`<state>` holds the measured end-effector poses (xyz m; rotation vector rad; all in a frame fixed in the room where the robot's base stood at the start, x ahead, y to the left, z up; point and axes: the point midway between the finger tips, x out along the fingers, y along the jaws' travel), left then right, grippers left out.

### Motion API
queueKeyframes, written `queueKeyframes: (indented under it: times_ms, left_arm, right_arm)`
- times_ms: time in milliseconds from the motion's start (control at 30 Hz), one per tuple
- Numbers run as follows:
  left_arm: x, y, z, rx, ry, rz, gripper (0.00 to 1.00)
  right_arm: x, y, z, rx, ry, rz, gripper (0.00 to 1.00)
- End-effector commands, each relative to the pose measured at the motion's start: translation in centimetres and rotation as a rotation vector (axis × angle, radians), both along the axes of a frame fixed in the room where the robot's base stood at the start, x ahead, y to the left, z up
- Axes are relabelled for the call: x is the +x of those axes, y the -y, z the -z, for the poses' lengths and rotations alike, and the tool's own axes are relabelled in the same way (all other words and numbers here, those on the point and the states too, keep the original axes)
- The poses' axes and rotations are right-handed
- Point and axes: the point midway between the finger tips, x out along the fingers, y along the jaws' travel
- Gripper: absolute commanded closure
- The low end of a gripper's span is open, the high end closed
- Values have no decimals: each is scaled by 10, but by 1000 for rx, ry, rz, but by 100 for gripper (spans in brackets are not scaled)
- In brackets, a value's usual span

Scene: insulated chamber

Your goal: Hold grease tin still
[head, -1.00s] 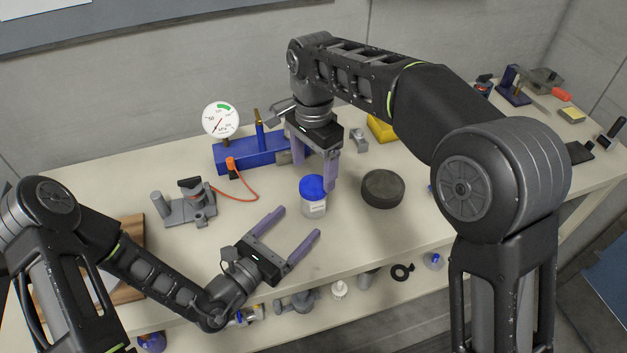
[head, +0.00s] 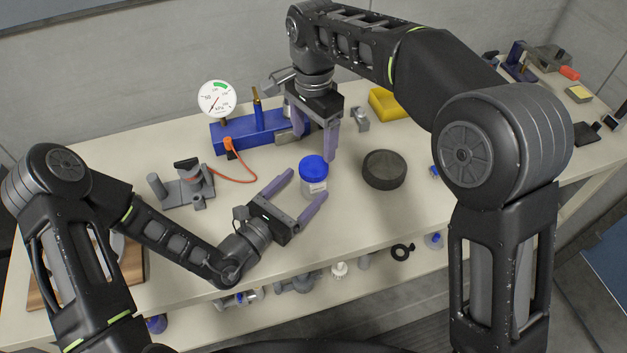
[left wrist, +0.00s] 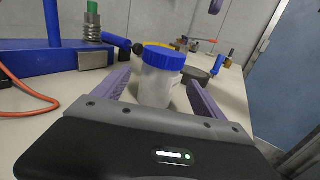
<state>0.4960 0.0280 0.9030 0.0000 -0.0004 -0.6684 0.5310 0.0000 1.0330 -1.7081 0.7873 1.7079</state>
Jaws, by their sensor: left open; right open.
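A pale jar with a blue lid and a label, apparently the grease tin (head: 314,174), stands upright on the bench. My left gripper (head: 307,184) is low and open, its purple fingers on either side of the jar. In the left wrist view the jar (left wrist: 160,82) stands between the fingers, with a gap visible at the right finger; contact at the left finger is unclear. My right gripper (head: 316,146) is open and empty, pointing down just behind and above the jar.
A dark round tub (head: 384,169) stands right of the jar. Behind are a blue block with a gauge (head: 216,98) and a yellow tray (head: 390,102). A grey fixture (head: 186,187) and an orange cable (head: 237,176) lie left. A lower shelf holds small parts.

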Motion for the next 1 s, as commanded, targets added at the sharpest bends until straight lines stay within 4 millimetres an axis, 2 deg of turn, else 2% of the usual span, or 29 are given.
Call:
queueKeyframes:
  times_ms: [300,667,1000]
  left_arm:
    - [33,26,0,0,0,1,19]
    - [38,30,0,0,0,0,19]
    - [38,30,0,0,0,0,46]
  right_arm:
    - [0,0,0,0,0,0,24]
    - [0,0,0,0,0,0,24]
    - [0,0,0,0,0,0,24]
